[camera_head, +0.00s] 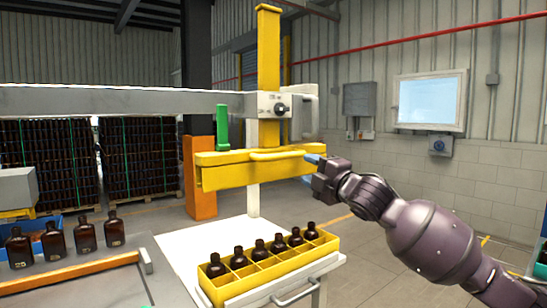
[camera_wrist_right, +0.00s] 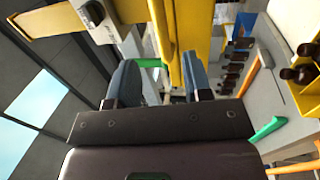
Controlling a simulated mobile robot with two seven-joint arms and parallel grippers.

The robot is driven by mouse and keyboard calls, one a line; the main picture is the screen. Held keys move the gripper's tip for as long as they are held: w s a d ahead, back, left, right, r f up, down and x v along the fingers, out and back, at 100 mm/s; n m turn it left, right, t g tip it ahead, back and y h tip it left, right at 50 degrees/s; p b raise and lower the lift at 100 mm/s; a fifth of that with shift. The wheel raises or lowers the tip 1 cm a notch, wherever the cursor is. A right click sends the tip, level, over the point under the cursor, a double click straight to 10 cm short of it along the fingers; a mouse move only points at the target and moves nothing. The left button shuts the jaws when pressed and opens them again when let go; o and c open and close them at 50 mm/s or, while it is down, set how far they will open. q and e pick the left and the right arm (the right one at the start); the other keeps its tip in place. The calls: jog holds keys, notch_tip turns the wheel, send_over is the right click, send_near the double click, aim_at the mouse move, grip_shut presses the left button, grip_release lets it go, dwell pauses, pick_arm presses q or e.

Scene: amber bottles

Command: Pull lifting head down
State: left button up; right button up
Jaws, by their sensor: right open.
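The lifting head (camera_head: 228,175) is a yellow horizontal beam on a yellow upright post (camera_head: 269,50). It hangs above the bottle crate, and a yellow handle bar (camera_head: 278,155) runs along its front. In the right wrist view the handle bar (camera_wrist_right: 159,28) and the beam (camera_wrist_right: 178,40) appear ahead of and between my fingers. My right gripper (camera_head: 314,161) is at the right end of the beam, close to the handle. Its blue fingers (camera_wrist_right: 160,75) are apart with nothing clearly held. I cannot tell whether they touch the handle. My left gripper is out of view.
A yellow crate (camera_head: 237,290) with several amber bottles stands on a white table (camera_head: 185,245) below the lifting head. More amber bottles (camera_head: 85,234) stand at the left. A green lever (camera_head: 222,126) sits above the beam. A grey rail (camera_head: 110,101) crosses behind.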

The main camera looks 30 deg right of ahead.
aim_at(286, 157)
jog(key=shift+x, duration=5.4)
jog(key=shift+a, duration=0.1)
jog(key=shift+f, duration=0.1)
grip_shut()
